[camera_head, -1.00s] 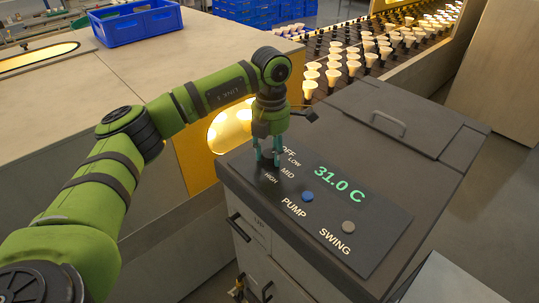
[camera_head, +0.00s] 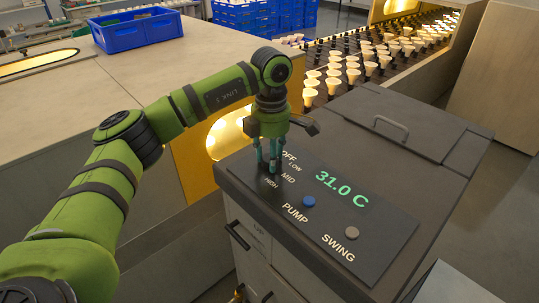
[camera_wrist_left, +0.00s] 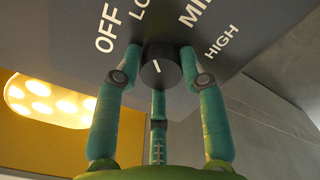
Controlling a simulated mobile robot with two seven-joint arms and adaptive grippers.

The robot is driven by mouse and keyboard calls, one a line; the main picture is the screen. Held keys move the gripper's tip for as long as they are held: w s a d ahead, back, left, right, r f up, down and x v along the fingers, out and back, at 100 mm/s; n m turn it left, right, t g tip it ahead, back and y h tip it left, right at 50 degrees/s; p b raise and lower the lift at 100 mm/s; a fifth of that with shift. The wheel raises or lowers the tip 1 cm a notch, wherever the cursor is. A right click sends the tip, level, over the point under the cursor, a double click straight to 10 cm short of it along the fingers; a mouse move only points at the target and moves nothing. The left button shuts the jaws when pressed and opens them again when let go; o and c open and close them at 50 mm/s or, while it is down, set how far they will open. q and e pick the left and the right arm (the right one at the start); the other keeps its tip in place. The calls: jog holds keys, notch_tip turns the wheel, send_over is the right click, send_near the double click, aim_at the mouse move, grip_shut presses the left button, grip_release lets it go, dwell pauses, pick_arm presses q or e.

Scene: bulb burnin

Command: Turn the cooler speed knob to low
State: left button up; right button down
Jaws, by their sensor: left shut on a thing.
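The cooler's dark control panel (camera_head: 375,230) carries the labels OFF, LOW, MID and HIGH, a green 31.0 C readout and PUMP and SWING buttons. The dark round speed knob (camera_wrist_left: 160,65) shows in the left wrist view with a short white mark on its face. I cannot tell for sure which label the mark points at. My left gripper (camera_head: 268,168) comes down over the knob from above. Its teal fingers (camera_wrist_left: 158,85) are closed around the knob's sides. In the head view the fingers mostly hide the knob. My right gripper is not in view.
The cooler lid with a grey handle (camera_head: 391,127) lies behind the panel. A conveyor with many bulbs (camera_head: 370,65) runs behind the cooler. A blue crate (camera_head: 137,32) stands on the pale counter (camera_head: 60,100) at the left. A lit yellow opening (camera_head: 228,135) is beside the gripper.

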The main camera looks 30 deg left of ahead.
pick_arm(q)
jog(key=shift+d, duration=0.15)
jog(key=o, duration=1.1)
jog(key=shift+w, duration=0.1)
jog(key=shift+d, duration=0.15)
jog(key=shift+r, duration=0.1)
jog(key=shift+r, duration=0.35)
notch_tip(320, 180, up, 11)
jog(key=shift+r, duration=0.1)
